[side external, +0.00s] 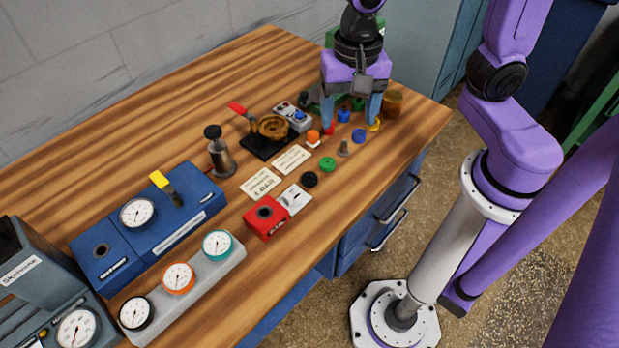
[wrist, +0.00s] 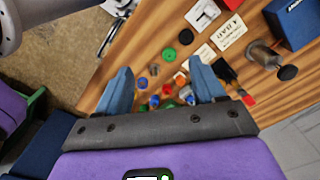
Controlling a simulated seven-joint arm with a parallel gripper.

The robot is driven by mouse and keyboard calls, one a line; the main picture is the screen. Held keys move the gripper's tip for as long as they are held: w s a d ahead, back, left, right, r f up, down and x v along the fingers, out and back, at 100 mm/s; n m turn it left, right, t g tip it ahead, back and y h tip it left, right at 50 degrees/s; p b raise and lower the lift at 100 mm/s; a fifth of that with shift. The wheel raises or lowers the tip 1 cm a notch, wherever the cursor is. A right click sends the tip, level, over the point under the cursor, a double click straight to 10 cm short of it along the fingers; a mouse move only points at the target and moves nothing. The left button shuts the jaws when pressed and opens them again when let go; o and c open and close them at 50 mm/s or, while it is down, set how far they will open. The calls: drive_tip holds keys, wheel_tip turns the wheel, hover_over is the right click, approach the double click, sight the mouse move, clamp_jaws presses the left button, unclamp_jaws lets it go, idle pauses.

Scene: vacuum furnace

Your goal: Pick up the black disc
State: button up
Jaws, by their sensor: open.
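The black disc (side external: 310,180) lies flat on the wooden table near the front edge, between a green disc (side external: 328,164) and a red-and-white block. In the wrist view the black disc (wrist: 186,37) shows beyond my fingertips, above and right of the green disc (wrist: 169,54). My gripper (side external: 350,119) is open and points down over the far right end of the table, well to the right of the black disc. In the wrist view its blue fingers (wrist: 160,73) are spread with no object held; several small coloured pieces lie below and between them.
Small pieces, including a blue disc (side external: 359,136), an orange piece (side external: 313,137) and a grey peg (side external: 343,148), stand between my gripper and the black disc. The red box (side external: 266,216) is left of the disc. White cards (side external: 291,160) lie behind it.

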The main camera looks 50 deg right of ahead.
drive_tip(key=w+a+f+m, duration=0.1)
drive_tip(key=w+a+m, duration=0.3)
drive_tip(key=m, duration=0.8)
hover_over(309, 178)
drive_tip(key=f, duration=1.3)
drive_tip(key=shift+s+a, duration=0.2)
drive_tip(key=shift+a, duration=0.1)
drive_tip(key=shift+w+d+f, duration=0.1)
drive_tip(key=shift+d+f, duration=0.1)
drive_tip(key=shift+f, duration=1.1)
drive_tip(key=shift+w+d+f, duration=0.1)
drive_tip(key=shift+d+f, duration=0.1)
drive_tip(key=shift+f, duration=1.05)
drive_tip(key=c, duration=1.1)
